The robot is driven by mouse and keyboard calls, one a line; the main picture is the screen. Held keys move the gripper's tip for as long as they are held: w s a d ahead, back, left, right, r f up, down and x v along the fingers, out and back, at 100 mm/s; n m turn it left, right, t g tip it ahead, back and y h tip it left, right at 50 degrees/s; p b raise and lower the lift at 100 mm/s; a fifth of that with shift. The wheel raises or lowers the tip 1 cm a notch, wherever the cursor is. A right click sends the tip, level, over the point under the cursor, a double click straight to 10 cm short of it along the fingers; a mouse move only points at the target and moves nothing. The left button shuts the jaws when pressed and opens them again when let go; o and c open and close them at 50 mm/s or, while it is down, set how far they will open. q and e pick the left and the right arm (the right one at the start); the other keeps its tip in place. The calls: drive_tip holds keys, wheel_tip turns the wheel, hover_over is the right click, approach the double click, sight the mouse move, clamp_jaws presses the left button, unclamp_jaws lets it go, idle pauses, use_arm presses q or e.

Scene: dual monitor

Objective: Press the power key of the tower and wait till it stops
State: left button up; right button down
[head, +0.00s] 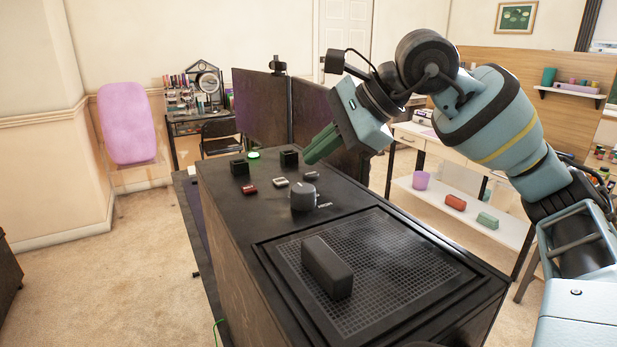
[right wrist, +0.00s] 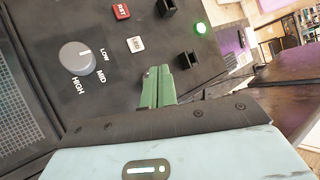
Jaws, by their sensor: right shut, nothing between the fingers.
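The black tower (head: 220,215) stands in the middle of the head view, with its controls on its top. A round key lit green (head: 253,155) is at the far end of the top; it also glows in the right wrist view (right wrist: 200,28). My right gripper (head: 310,157) has green fingers, shut and empty, above the right side of the controls. In the right wrist view its fingertips (right wrist: 158,72) point toward the panel, apart from the green key. Whether they touch the panel I cannot tell. My left gripper is out of view.
A red RST button (right wrist: 121,11), a white LED button (right wrist: 136,44), a grey knob (head: 303,196) and two small black blocks (head: 239,167) share the panel. A dark block (head: 327,268) lies on the mesh grille. Dark monitors (head: 262,105) stand behind the tower.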

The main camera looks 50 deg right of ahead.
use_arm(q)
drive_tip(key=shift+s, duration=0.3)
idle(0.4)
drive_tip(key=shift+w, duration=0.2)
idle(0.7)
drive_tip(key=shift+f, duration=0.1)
use_arm(e)
drive_tip(key=shift+f+b, duration=0.3)
drive_tip(key=shift+f, duration=0.15)
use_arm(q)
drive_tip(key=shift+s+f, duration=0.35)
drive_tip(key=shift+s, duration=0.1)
